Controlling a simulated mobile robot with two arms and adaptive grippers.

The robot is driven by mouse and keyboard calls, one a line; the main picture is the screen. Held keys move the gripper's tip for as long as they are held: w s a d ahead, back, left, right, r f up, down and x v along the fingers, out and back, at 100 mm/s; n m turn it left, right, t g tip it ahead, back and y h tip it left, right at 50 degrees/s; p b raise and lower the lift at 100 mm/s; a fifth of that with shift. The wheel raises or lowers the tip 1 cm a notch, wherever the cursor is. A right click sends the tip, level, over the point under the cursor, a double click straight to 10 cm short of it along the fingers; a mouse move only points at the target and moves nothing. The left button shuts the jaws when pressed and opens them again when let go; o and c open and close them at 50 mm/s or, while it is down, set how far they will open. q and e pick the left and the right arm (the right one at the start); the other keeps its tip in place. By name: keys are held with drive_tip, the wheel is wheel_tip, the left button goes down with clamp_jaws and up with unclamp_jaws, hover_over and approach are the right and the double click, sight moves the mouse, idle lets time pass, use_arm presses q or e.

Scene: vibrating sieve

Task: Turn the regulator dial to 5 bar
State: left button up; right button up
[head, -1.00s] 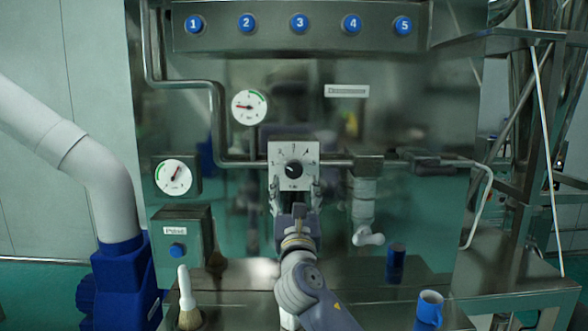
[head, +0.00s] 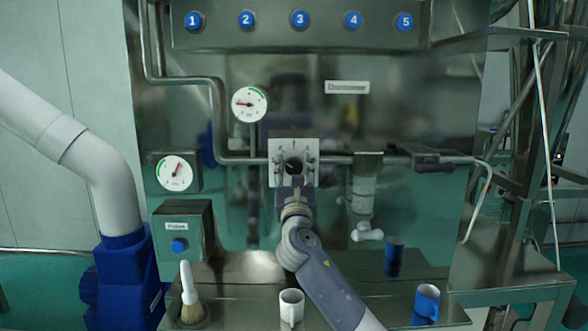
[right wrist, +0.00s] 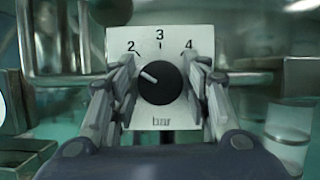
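The regulator dial is a black round knob (head: 293,166) on a white square plate (right wrist: 160,38), mounted on the pipe at the machine's front. In the right wrist view the plate shows 2, 3, 4 and "bar"; the fingers cover its lower sides, and no 5 is readable. The knob's white mark points up-left, below the 2. My right gripper (right wrist: 162,78) is open, with one finger on each side of the knob (right wrist: 160,83) and a visible gap on both sides. My left gripper is not in view.
Two round gauges (head: 249,104) (head: 175,173) sit left of the dial. A brush (head: 188,300), a white mug (head: 291,306) and a blue mug (head: 427,301) stand below. Numbered blue buttons (head: 300,20) line the top.

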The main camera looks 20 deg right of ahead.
drive_tip(key=c, duration=0.4)
